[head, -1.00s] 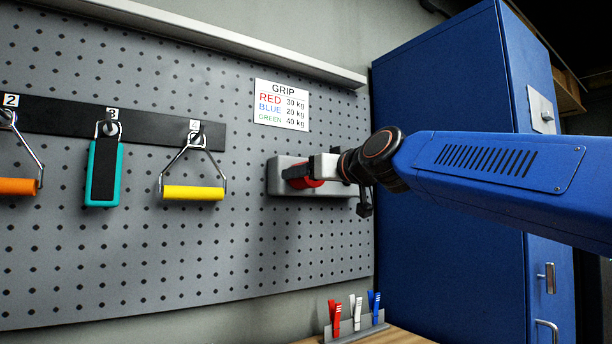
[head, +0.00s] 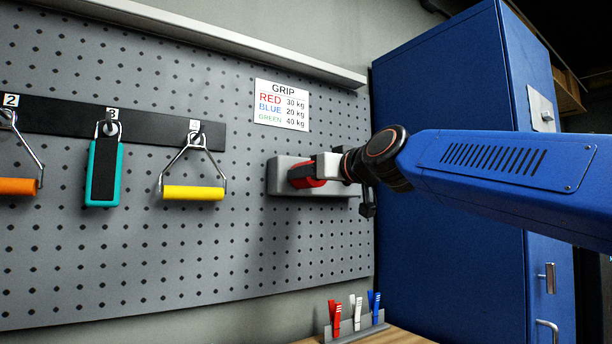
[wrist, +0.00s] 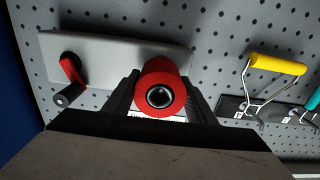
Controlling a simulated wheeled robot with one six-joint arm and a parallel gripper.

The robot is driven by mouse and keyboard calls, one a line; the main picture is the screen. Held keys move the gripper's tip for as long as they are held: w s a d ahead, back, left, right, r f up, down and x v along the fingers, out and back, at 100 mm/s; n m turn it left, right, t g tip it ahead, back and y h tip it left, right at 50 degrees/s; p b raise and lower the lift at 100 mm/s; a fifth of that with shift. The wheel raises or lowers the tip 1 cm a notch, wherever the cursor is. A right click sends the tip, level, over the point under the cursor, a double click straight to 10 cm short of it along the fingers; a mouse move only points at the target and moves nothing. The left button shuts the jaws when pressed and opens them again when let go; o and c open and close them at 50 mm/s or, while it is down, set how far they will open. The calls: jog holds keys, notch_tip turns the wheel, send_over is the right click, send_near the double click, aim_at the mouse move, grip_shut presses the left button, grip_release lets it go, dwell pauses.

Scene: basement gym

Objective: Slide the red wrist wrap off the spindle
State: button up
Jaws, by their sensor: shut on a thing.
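The red wrist wrap (wrist: 178,83) is a roll in the middle of the wrist view, between the two dark fingers of my gripper (wrist: 162,98). The round dark end of the spindle (wrist: 159,96) shows inside its hole, so the wrap is around the spindle. In the head view the red wrap (head: 305,176) sits in front of the grey holder plate (head: 283,190) on the pegboard. My gripper (head: 322,168) is shut on it there. How far along the spindle the wrap sits is hard to tell.
A red crank with a dark handle (wrist: 68,95) sticks out of the plate beside the wrap. Yellow (head: 194,193), teal (head: 104,172) and orange grips hang to the left. A blue cabinet (head: 450,90) stands right; a clip rack (head: 357,330) is below.

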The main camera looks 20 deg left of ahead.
jog(key=v, duration=0.9)
dwell(1.1)
